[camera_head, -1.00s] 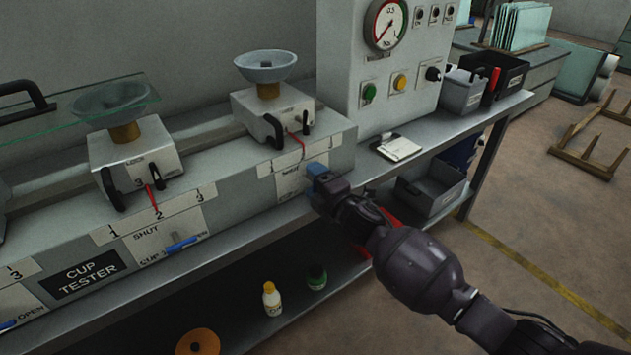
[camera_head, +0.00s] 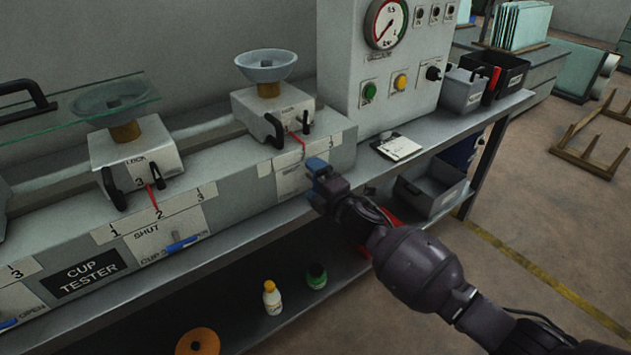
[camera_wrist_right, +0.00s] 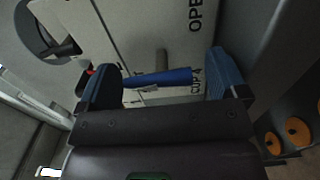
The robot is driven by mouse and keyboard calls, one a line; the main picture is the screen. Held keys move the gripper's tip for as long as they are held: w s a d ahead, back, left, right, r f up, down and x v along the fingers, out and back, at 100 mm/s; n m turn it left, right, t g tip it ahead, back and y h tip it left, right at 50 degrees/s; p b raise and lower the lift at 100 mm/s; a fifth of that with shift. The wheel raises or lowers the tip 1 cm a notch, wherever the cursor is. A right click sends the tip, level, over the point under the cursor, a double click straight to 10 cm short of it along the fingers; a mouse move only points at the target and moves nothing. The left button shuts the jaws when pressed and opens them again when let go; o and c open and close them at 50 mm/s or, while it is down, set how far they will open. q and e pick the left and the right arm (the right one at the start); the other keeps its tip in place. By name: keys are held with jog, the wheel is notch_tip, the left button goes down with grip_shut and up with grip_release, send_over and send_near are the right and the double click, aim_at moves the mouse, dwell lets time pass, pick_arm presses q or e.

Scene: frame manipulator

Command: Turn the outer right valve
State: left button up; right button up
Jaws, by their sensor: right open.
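The outer right valve's blue lever (camera_wrist_right: 160,78) shows in the right wrist view, lying across the picture on a grey stem against the panel with lettering. My right gripper (camera_wrist_right: 164,82) is open, with one blue-padded finger on each side of the lever. The lever appears between the fingers; I cannot tell whether either touches it. In the head view my right gripper (camera_head: 316,172) is at the front of the right station's panel (camera_head: 290,180) and hides that lever. My left gripper is not in view.
The middle station has its own blue lever (camera_head: 182,243). Glass bowls (camera_head: 266,66) sit on the testers above. A notepad (camera_head: 398,147) lies on the bench to the right. Bottles (camera_head: 272,298) stand on the shelf below.

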jog(key=p+v, duration=0.2)
jog(key=v, duration=0.8)
jog(key=shift+s+d, duration=0.25)
jog(key=shift+s, duration=0.05)
jog(key=s+d+f+m+g+h, duration=0.1)
jog(key=s+d+f+m+h, duration=0.2)
jog(key=s, duration=0.7)
jog(key=s+d+f+m+g+h, duration=0.1)
jog(key=s+d+f+m+h, duration=0.3)
jog(key=s+d+f+m, duration=0.4)
jog(key=s+d+f+m+g+h, duration=0.1)
jog(key=s+d+f+m+h, duration=0.2)
jog(key=s+d+f+m, duration=0.3)
jog(key=s+d+m, duration=0.4)
jog(key=s+m, duration=0.3)
jog(key=s, duration=0.1)
jog(key=shift+d+g+h, duration=0.15)
jog(key=shift+g+h, duration=0.15)
jog(key=shift+h, duration=0.1)
